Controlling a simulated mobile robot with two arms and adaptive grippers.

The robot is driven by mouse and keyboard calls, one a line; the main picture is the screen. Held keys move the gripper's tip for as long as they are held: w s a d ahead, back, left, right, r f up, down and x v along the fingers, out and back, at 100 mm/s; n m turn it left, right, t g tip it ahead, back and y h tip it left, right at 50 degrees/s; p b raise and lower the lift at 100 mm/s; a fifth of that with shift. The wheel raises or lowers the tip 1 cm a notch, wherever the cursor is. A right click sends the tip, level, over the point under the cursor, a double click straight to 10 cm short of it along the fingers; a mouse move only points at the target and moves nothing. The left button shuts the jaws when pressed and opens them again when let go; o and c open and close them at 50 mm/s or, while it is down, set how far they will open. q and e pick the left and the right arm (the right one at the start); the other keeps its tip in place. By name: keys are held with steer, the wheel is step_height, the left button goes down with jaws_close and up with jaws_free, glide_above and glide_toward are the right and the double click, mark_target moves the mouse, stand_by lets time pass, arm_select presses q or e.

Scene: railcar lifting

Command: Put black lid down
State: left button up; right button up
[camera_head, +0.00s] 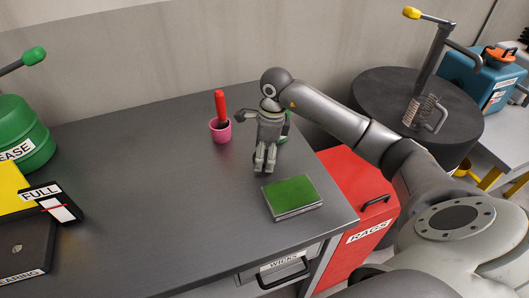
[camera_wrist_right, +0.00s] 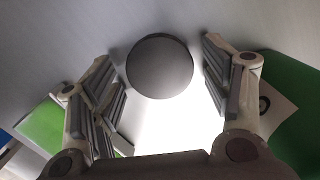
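A round dark lid (camera_wrist_right: 160,66) shows in the right wrist view, between the fingers of my right gripper (camera_wrist_right: 165,85). A gap shows between the lid and the fingers on each side, so the gripper looks open around it. In the head view my right gripper (camera_head: 265,165) points down over the back right part of the grey table (camera_head: 150,195). The lid cannot be made out there. My left gripper is not in view.
A green object (camera_head: 285,128) is partly hidden behind my right gripper. A pink cup with a red-handled tool (camera_head: 220,130) stands to its left. A green-topped block (camera_head: 291,196) lies in front. A green can (camera_head: 20,135) and black box (camera_head: 25,245) are at left. The table's middle is clear.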

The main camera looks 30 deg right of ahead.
steer(key=shift+r, duration=0.2)
steer(key=shift+d+r, duration=0.1)
steer(key=shift+r, duration=0.2)
step_height(320, 180, up, 11)
steer(key=d+b, duration=0.1)
steer(key=shift+s+r+b, duration=0.15)
steer(key=shift+s+b, duration=0.25)
steer(key=shift+s, duration=0.05)
